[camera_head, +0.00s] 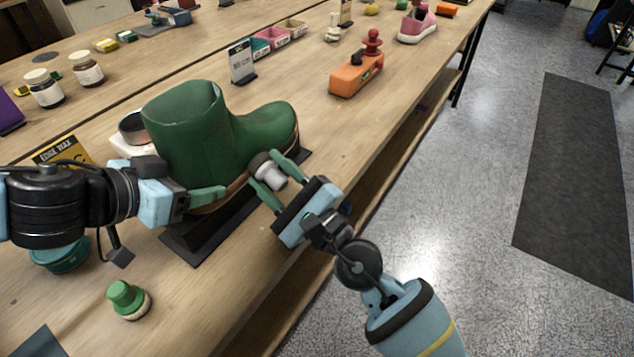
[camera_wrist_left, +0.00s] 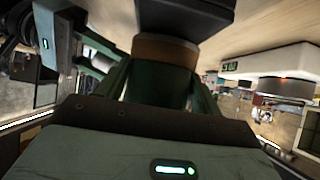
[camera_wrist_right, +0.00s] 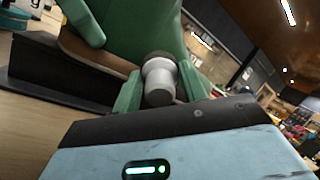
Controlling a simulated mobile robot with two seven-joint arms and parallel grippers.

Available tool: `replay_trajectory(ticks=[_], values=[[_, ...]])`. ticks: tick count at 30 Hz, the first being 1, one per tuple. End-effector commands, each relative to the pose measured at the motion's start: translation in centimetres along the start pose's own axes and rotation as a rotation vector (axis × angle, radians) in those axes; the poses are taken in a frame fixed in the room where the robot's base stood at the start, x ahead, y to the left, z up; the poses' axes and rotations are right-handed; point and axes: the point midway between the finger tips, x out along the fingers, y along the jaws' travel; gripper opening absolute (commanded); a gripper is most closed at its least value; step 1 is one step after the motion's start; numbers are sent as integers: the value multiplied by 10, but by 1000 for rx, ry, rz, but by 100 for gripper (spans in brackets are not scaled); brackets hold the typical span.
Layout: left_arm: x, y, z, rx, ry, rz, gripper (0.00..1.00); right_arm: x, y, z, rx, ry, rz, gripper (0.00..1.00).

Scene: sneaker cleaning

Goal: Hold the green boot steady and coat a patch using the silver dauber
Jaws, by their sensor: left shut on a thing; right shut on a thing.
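The green boot (camera_head: 190,130) stands upright on a black stand (camera_head: 203,241), its toe pointing right. It also shows close up in the right wrist view (camera_wrist_right: 140,35). My left gripper (camera_head: 222,193) is shut on the boot at its lower heel side; the left wrist view shows the boot between the fingers (camera_wrist_left: 160,84). My right gripper (camera_head: 280,172) is shut on the silver dauber (camera_head: 268,168), which lies between its fingers in the right wrist view (camera_wrist_right: 159,82). The dauber's dark tip is against or very near the boot's side; I cannot tell if they touch.
A green-knobbed round brush (camera_head: 127,298) and a teal tub (camera_head: 62,257) stand at the near left. An open tin on a white base (camera_head: 134,128) and a yellow edge wax box (camera_head: 62,152) are behind my left arm. A small sign (camera_head: 242,62) stands behind the boot.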

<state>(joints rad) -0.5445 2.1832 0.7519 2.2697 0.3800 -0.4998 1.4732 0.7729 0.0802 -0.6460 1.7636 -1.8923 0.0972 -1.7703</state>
Motion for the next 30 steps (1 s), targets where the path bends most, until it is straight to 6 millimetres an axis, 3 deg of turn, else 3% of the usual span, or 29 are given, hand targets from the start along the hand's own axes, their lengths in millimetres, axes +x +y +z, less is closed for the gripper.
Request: replay_trajectory(ticks=[13,30], values=[[0,1,0,1,-1,2,35,-6,22,24,2,0,-1,24],[0,1,0,1,-1,2,35,-4,25,27,0,0,-1,24]])
